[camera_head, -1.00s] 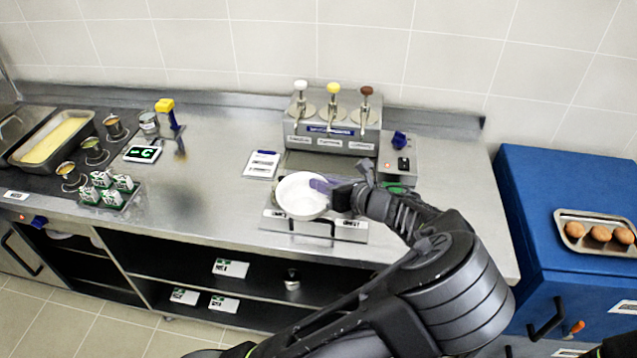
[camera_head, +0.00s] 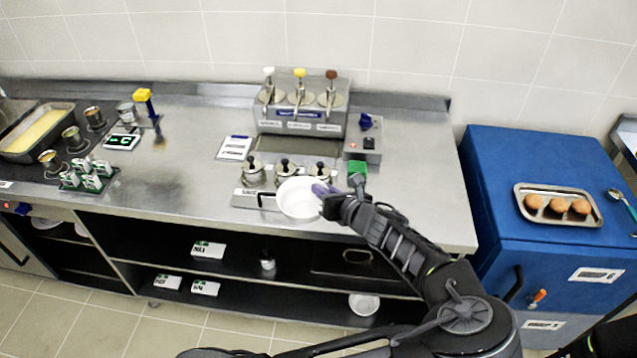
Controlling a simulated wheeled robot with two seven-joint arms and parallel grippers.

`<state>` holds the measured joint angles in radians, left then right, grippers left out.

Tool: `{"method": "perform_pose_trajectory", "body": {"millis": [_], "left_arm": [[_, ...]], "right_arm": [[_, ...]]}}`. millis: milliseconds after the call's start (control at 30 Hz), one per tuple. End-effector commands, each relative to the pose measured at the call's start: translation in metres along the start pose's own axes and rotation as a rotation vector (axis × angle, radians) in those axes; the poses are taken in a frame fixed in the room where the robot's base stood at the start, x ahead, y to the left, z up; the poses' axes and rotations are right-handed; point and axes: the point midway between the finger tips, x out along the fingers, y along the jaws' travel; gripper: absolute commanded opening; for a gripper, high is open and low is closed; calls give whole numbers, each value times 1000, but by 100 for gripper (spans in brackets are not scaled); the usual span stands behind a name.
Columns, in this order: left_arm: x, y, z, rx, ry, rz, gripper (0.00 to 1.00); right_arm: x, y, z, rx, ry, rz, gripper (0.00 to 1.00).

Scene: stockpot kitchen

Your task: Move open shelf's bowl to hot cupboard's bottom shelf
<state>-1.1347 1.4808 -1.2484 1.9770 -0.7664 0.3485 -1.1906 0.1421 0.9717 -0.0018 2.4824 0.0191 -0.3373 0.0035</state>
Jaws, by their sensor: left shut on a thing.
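My left gripper (camera_head: 325,195) is shut on a white bowl (camera_head: 298,199), with its purple fingertips at the bowl's right rim. The bowl is held at the counter's front edge, in front of the small lidded pots. Another white bowl (camera_head: 363,304) sits on the lower level of the open shelf (camera_head: 270,300) under the counter. A blue cabinet (camera_head: 545,235) stands at the right, with handles and labels on its front; its doors look shut. I cannot read whether it is the hot cupboard. My right gripper is out of view.
A tray of brown eggs (camera_head: 557,206) and a spoon (camera_head: 620,201) lie on the blue cabinet. A three-pump dispenser (camera_head: 300,108) stands at the back of the counter (camera_head: 410,180). The tiled floor is clear at lower left.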

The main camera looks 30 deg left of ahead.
Motion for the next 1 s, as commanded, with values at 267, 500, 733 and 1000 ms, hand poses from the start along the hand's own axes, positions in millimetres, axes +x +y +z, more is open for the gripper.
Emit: {"method": "perform_pose_trajectory", "body": {"millis": [267,500,733,1000], "left_arm": [[-2,-17,-25,65,-53,-140,0],[-22,-47,-40,143,-113,-345,0],[-55,-76,-40,210,-164,-544,0],[-121,-104,-16,299,-238,-777,0]], "right_arm": [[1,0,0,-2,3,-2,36],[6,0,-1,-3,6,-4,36],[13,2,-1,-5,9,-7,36],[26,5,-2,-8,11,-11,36]]}}
